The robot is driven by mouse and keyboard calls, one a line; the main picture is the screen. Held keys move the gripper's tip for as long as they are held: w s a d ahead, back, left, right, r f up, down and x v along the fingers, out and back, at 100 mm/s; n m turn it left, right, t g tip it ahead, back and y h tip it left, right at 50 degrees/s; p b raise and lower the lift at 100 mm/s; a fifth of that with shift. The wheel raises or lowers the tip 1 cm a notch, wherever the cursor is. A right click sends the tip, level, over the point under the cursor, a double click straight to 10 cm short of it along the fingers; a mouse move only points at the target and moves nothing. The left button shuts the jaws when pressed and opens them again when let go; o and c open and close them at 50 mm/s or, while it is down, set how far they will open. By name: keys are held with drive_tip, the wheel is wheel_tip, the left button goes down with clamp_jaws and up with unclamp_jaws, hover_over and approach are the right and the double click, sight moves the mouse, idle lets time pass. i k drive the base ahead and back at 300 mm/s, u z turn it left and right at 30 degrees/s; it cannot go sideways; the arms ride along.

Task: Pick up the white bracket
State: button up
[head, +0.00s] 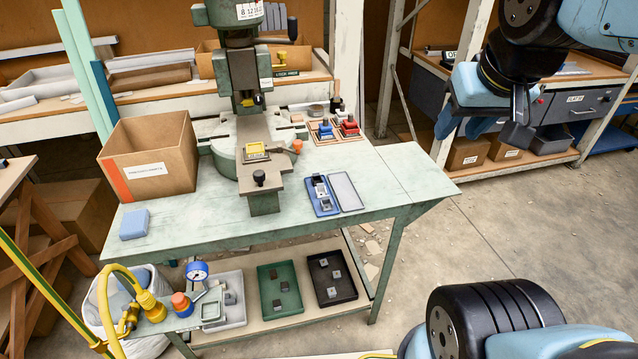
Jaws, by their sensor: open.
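A small pale, whitish piece that looks like the white bracket (320,187) sits in a narrow blue case (328,208) at the right part of the green bench top. Other small grey pieces lie in the same case, and their exact shapes are too small to tell. My gripper (490,128) is at the upper right, raised well above the floor and to the right of the bench, far from the case. It is open, and I see nothing between its fingers.
The green bench (180,225) carries the fly press (250,130), a cardboard box (152,160), a blue block (135,224) and a grey lid (346,192) beside the case. Red and blue tools (337,130) stand behind. The bench's right end (410,180) is clear. Trays (280,290) lie on the lower shelf.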

sight(320, 190)
drive_tip(key=u, duration=0.05)
drive_tip(key=k, duration=1)
drive_tip(key=u, duration=0.35)
drive_tip(key=i, duration=1)
